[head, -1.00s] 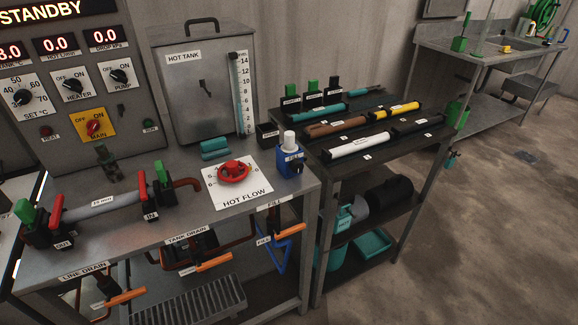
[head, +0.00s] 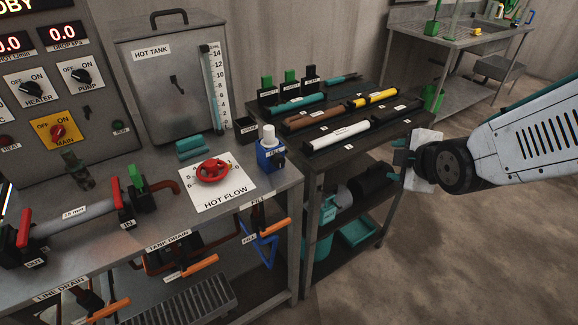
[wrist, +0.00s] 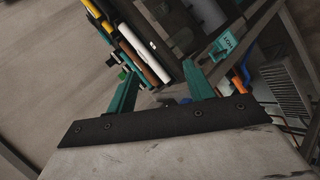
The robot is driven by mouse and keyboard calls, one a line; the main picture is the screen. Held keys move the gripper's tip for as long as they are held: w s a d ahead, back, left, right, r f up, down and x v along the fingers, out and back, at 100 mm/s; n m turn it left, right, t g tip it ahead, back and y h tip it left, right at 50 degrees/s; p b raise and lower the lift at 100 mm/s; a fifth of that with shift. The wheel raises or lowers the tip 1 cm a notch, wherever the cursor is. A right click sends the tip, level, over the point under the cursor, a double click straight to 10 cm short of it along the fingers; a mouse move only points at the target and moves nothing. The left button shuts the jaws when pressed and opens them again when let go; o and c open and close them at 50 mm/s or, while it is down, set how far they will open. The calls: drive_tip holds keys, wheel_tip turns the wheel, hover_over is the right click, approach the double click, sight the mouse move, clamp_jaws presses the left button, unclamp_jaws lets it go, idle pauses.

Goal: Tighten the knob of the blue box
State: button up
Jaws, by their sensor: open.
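The blue box (head: 270,157) stands upright at the right front corner of the metal bench, with a white cylinder on top. Its dark knob (head: 280,151) is on the right side of its front. My gripper (head: 399,157) is in the head view, right of the black rack and well apart from the box. In the wrist view its two teal fingers (wrist: 160,72) are spread with nothing held between them. A small bluish patch shows low between them; I cannot tell whether it is the box.
The HOT FLOW plate with a red handwheel (head: 213,171) lies left of the box. The black rack (head: 400,128) holding several coloured tubes is between box and gripper. Orange-handled valves (head: 272,228) hang below the bench edge. Floor at right is clear.

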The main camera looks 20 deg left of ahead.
drive_tip(key=a+f+n+t+y, duration=0.2)
drive_tip(key=a+f+n+y, duration=0.3)
drive_tip(key=a+n, duration=0.6)
drive_tip(key=n+y, duration=0.5)
drive_tip(key=n, duration=0.1)
approach(280, 163)
drive_tip(key=a, duration=0.1)
drive_tip(key=shift+h, duration=0.3)
drive_tip(key=x, duration=0.7)
drive_tip(key=shift+w+r, duration=0.15)
drive_tip(key=shift+w, duration=0.25)
drive_tip(key=c, duration=1)
